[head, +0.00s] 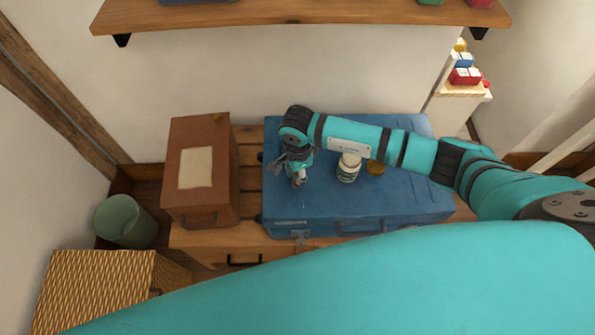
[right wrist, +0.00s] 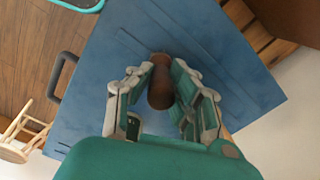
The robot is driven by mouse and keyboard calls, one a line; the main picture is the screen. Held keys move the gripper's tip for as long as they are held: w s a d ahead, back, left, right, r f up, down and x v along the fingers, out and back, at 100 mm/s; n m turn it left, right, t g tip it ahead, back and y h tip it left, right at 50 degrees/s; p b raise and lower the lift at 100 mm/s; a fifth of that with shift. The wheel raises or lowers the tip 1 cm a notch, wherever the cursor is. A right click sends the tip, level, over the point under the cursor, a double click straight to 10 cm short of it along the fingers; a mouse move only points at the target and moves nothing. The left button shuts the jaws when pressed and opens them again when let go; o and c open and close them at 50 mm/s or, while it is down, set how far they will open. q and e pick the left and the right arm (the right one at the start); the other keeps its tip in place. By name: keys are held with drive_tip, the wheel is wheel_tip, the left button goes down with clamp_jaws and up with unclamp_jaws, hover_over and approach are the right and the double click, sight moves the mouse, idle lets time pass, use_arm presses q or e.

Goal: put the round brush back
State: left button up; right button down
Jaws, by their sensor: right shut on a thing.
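My right gripper (head: 298,180) points down over the left part of the blue suitcase (head: 410,207). In the right wrist view its fingers (right wrist: 163,92) are shut on a brown, rounded piece (right wrist: 160,90) with a narrow neck, which looks like the round brush. Its lower end, and whether it touches the suitcase lid, I cannot tell. In the head view the fingers and wrist mostly hide it. My left gripper is not in view.
A shelf (head: 300,12) hangs above. A green bin (head: 125,220) and wicker box (head: 95,285) stand lower left.

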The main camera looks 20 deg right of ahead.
drive_tip(key=c, duration=1.2)
unclamp_jaws()
drive_tip(key=shift+f, duration=0.1)
drive_tip(key=shift+c, duration=0.2)
drive_tip(key=shift+r, duration=0.55)
wheel_tip(320, 180, up, 11)
drive_tip(key=shift+s+r+b, duration=0.1)
drive_tip(key=shift+r+b, duration=0.05)
drive_tip(key=shift+b, duration=0.55)
